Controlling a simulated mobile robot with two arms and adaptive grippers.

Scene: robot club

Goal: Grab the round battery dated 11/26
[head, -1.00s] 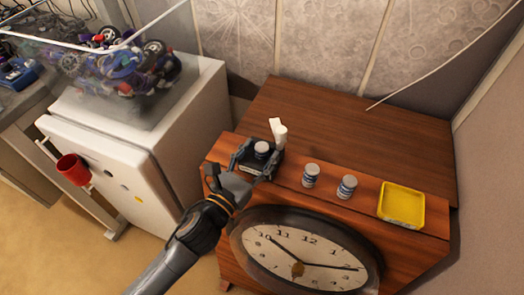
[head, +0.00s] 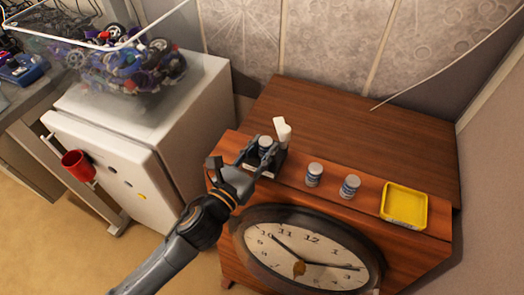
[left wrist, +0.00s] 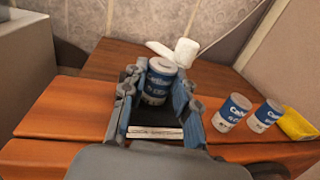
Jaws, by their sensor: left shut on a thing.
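Several round batteries with grey tops and blue-and-white labels stand upright on the wooden clock cabinet. My left gripper (head: 262,150) is shut on the leftmost battery (head: 265,143), with a finger on each side. In the left wrist view this battery (left wrist: 160,82) stands between the fingers, at a dark holder (left wrist: 152,121) with a white printed strip. Two other batteries, the middle one (head: 314,175) and the right one (head: 350,187), stand apart to the right. I cannot read a date on any label. My right gripper is not in view.
A white object (head: 283,132) stands just behind the held battery. A yellow tray (head: 404,206) lies at the cabinet's right. The cabinet top (head: 350,130) behind is bare. A white fridge (head: 130,140) with a red cup (head: 77,166) stands at left.

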